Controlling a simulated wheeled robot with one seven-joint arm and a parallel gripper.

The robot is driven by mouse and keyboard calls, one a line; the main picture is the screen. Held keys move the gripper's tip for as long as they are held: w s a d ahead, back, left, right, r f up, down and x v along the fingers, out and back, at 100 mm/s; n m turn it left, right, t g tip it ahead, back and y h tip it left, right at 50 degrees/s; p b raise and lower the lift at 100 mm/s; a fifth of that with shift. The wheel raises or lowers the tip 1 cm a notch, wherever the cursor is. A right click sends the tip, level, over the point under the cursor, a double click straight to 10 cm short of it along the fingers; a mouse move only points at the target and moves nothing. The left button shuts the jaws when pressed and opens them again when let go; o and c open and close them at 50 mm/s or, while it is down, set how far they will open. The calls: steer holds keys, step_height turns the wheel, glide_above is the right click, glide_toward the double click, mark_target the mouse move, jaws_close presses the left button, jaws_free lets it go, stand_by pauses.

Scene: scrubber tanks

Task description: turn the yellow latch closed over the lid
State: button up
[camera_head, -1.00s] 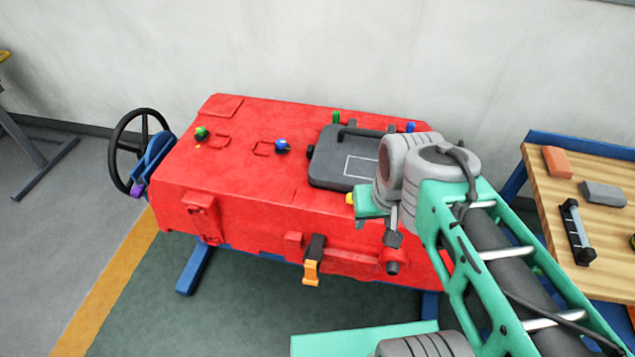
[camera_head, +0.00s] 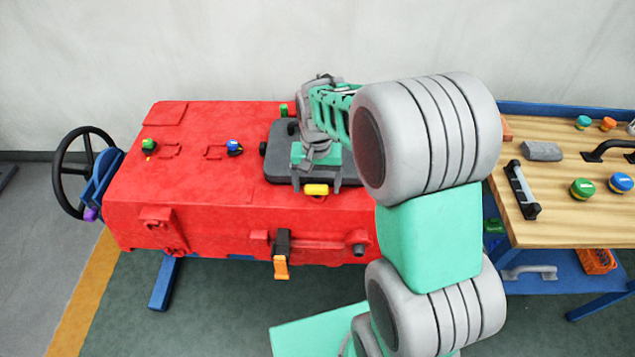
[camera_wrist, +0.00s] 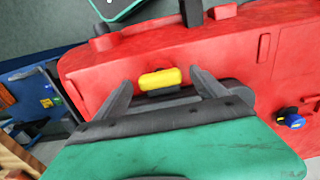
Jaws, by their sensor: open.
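The yellow latch (camera_head: 316,190) is a small rounded piece on the front top edge of the red tank (camera_head: 200,205). It lies beside the front edge of the dark grey lid (camera_head: 283,165). In the wrist view the latch (camera_wrist: 160,78) shows between my two fingers and beyond the palm. My gripper (camera_head: 317,188) is open and empty over the lid's front edge, one finger to each side of the latch. In the wrist view my gripper (camera_wrist: 162,88) has its fingers spread wide, apart from the latch. My wrist hides much of the lid.
A black and orange clasp (camera_head: 282,255) hangs on the tank's front. Blue (camera_head: 235,147) and green (camera_head: 149,146) knobs stand on its top, left of the lid. A black handwheel (camera_head: 80,170) is at far left. A wooden bench (camera_head: 555,215) with loose parts stands at right.

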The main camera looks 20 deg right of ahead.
steer(key=shift+f, duration=0.1)
steer(key=c, duration=1.4)
